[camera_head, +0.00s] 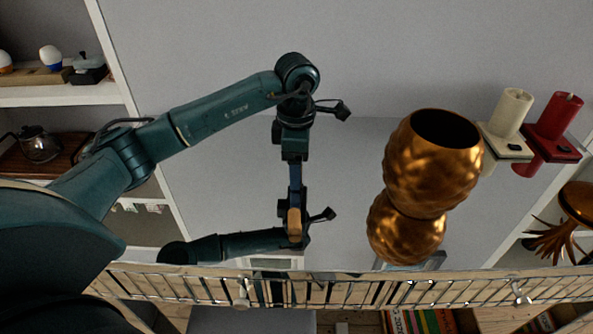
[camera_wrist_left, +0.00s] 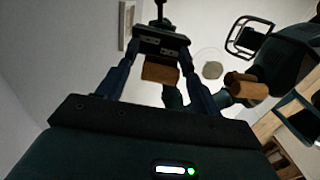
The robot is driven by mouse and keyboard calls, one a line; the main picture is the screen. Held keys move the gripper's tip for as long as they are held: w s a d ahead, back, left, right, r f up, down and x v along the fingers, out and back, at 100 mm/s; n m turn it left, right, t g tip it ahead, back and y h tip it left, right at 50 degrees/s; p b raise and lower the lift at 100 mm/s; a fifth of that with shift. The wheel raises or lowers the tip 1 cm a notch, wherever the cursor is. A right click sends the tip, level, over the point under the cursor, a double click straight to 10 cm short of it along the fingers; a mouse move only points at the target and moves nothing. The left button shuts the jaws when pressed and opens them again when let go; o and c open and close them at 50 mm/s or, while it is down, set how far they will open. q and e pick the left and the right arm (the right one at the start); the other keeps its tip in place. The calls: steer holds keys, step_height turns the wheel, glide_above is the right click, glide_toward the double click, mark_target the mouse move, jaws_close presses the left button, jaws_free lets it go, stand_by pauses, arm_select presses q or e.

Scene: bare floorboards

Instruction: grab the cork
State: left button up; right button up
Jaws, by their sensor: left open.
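The cork (camera_head: 294,224) is a small tan-brown cylinder at the lower end of my left gripper's blue fingers in the head view. My left gripper (camera_head: 295,203) hangs from the arm coming in from the left and is open. In the left wrist view the fingers (camera_wrist_left: 160,62) reach away from the camera, with the brown cork (camera_wrist_left: 160,73) showing in the gap between them. I cannot tell whether they touch it. The cork's far side is hidden. My right gripper is not in view.
A faceted golden vase (camera_head: 432,172) stands right of the gripper, above what looks like its reflection. A cream holder (camera_head: 510,115) and a red holder (camera_head: 555,118) stand farther right. A rail (camera_head: 380,292) crosses below. The pale area between gripper and vase is clear.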

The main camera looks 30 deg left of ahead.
arm_select(q)
steer(key=shift+c, duration=0.5)
steer(key=c, duration=1)
steer(key=shift+o, duration=0.2)
steer(key=shift+r, duration=0.1)
